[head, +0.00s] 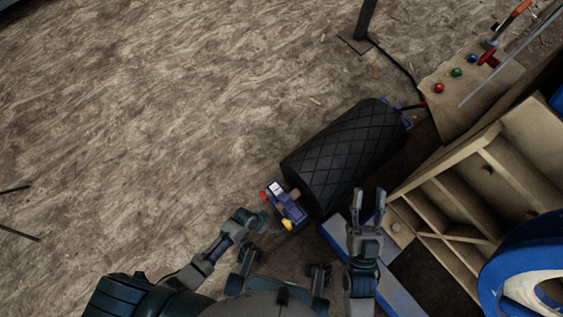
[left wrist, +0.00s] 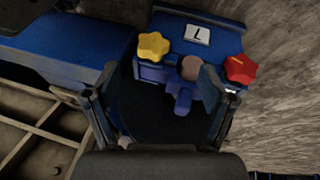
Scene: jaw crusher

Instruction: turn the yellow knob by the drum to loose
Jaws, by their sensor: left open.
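The yellow knob (head: 287,224) sits on the blue bracket (head: 291,209) at the near end of the black drum (head: 345,155). In the left wrist view the star-shaped yellow knob (left wrist: 153,46) is at the upper middle, left of a white label marked L (left wrist: 197,34). My left gripper (head: 264,221) is just left of the yellow knob in the head view. In the left wrist view its fingers (left wrist: 160,98) are spread, with nothing held; the knob lies beyond them, apart. My right gripper (head: 368,200) is open and empty, right of the drum's near end.
A red knob (left wrist: 240,68) sits on the same bracket, right of the label. A wooden compartment frame (head: 440,205) and a blue wheel (head: 530,265) stand at the right. A panel with coloured buttons (head: 457,72) is at the upper right. The ground at left is mostly clear.

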